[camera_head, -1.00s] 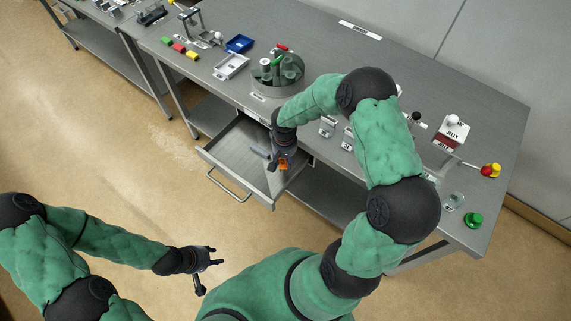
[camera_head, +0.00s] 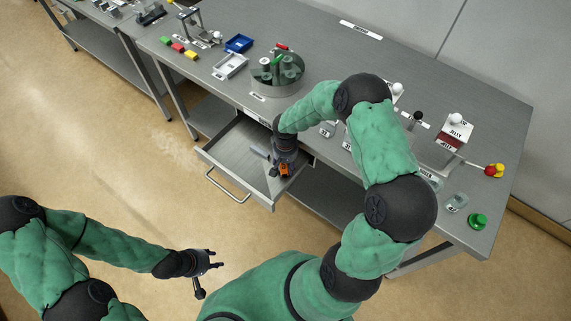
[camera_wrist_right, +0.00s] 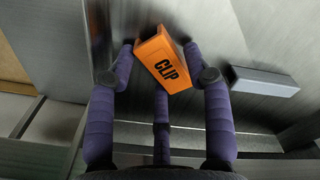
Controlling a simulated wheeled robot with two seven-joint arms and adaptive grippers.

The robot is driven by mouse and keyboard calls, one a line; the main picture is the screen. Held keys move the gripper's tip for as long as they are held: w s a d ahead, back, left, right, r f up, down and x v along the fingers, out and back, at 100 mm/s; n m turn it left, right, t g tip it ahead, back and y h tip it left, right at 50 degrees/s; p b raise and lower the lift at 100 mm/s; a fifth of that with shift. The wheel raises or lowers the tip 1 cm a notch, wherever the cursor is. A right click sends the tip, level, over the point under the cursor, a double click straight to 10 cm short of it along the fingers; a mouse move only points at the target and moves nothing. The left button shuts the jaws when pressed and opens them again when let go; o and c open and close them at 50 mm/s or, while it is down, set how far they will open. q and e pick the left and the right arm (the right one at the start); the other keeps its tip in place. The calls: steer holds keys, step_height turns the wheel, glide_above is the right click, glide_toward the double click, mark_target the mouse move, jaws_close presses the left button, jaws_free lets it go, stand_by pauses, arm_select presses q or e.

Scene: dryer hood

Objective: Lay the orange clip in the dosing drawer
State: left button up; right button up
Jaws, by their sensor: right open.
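The orange clip (camera_wrist_right: 163,62), a block lettered CLIP, sits tilted between the fingertips of my right gripper (camera_wrist_right: 165,50) in the right wrist view. In the head view the clip (camera_head: 284,170) shows orange below my right gripper (camera_head: 280,170), over the right part of the dosing drawer (camera_head: 228,150). The right fingers are open, one on either side of the clip. I cannot tell whether the clip touches the drawer floor. The drawer is pulled out from the bench. My left gripper (camera_head: 208,277) is open and empty, out over the floor.
A grey block (camera_wrist_right: 263,82) lies in the drawer beside the clip. On the bench above stand a round tray (camera_head: 277,88) with small items, a white tray (camera_head: 230,66) and a blue bin (camera_head: 239,44). The drawer's left part is bare.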

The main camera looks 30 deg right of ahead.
mark_target(285, 166)
steer(key=shift+r, duration=0.2)
step_height(285, 166, up, 12)
steer(key=p, duration=0.4)
